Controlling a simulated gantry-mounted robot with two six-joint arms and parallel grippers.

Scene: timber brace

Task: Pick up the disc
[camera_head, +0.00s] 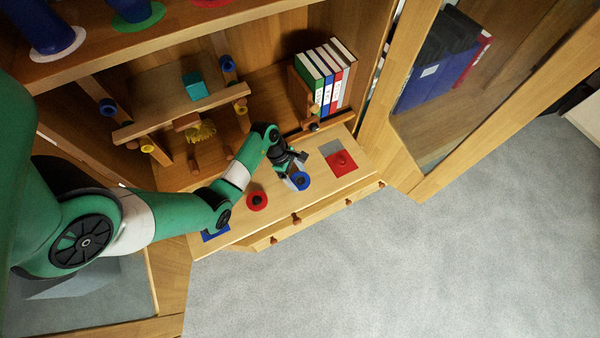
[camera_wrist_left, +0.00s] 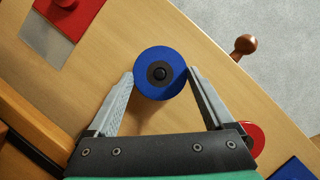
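A blue disc (camera_head: 302,181) with a dark centre is on the wooden shelf board; in the left wrist view the blue disc (camera_wrist_left: 160,88) sits between my fingertips. A red disc (camera_head: 257,201) lies to its left near the board's front edge; in the left wrist view the red disc (camera_wrist_left: 256,138) is partly hidden behind my gripper. My left gripper (camera_head: 294,171) is open beside the blue disc, one finger on each side; in the left wrist view my gripper (camera_wrist_left: 162,73) shows narrow gaps at the disc. My right gripper is in neither view.
A red square with a knob (camera_head: 341,163) and a grey square (camera_head: 329,147) are right of the gripper. A blue square (camera_head: 215,233) is at the board's left end. Wooden pegs (camera_head: 296,218) stick out in front. Books (camera_head: 326,78) and a timber frame (camera_head: 160,105) stand behind.

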